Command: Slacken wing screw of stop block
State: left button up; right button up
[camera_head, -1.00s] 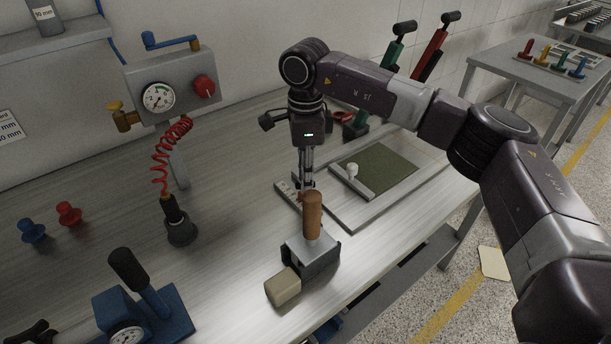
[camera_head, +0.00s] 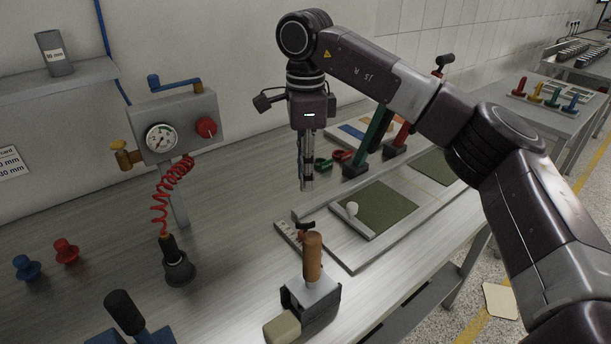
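The wing screw (camera_head: 306,225) is a small dark piece with spread wings. It stands on the stop block at the pale graduated rail (camera_head: 287,234), left of the board with the green mat. The block is partly hidden behind a wooden handle (camera_head: 312,255), so its outline is unclear. My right gripper (camera_head: 306,187) points straight down above the wing screw, apart from it, with nothing visible in its fingers. The fingers look close together from this side, and their gap cannot be judged. My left gripper is not in view.
The wooden-handled tool on a metal block (camera_head: 312,292) stands close in front of the screw. A green-matted board (camera_head: 382,207) with a white knob lies to the right. Green-handled (camera_head: 372,140) and red-handled levers stand behind. A gauge box (camera_head: 175,125) with a red coiled hose is left.

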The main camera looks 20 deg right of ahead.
jog(key=y+p, duration=0.4)
jog(key=p, duration=0.7)
send_near(306, 221)
jog(key=shift+t+y, duration=0.3)
jog(key=shift+t, duration=0.1)
jog(key=x, duration=0.2)
jog(key=p+x, duration=0.1)
jog(key=x, duration=0.4)
jog(key=shift+s+d+f+p, duration=0.1)
jog(key=shift+s+f+p, duration=0.2)
jog(key=shift+a+f, duration=0.25)
jog(key=shift+f, duration=0.4)
grip_shut()
